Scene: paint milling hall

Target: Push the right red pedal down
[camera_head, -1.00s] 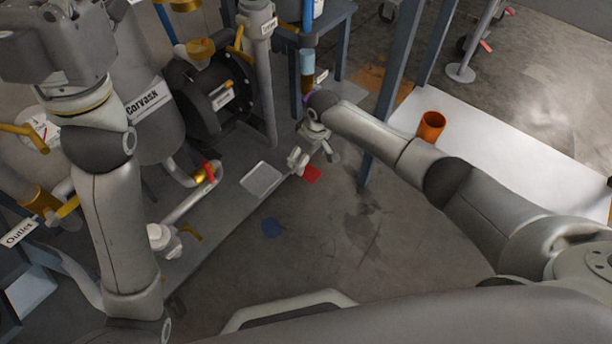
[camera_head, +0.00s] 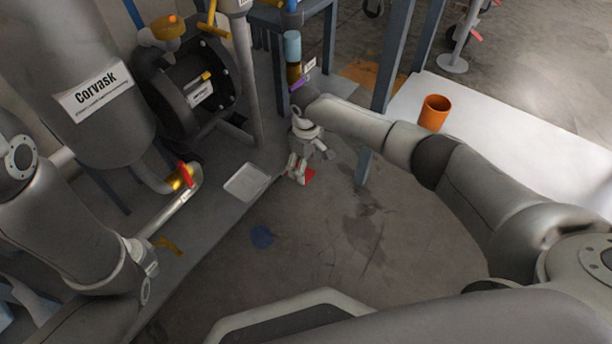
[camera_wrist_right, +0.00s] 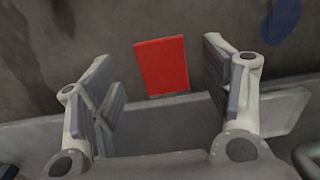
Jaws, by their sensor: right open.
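The red pedal (camera_head: 310,175) is a small flat red plate low by the edge of the grey machine base. In the head view my right gripper (camera_head: 298,172) is right at it and covers part of it. In the right wrist view the red pedal (camera_wrist_right: 162,66) shows whole as a red rectangle, framed by the two spread fingers of my right gripper (camera_wrist_right: 158,75). The gripper is open with nothing between its fingers. Whether it touches the pedal cannot be told.
A pale square plate (camera_head: 246,182) lies on the base left of the pedal. A blue round patch (camera_head: 262,237) is on the floor nearer me. A blue-grey post (camera_head: 385,95) and a white table (camera_head: 480,120) with an orange cup (camera_head: 434,112) stand to the right.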

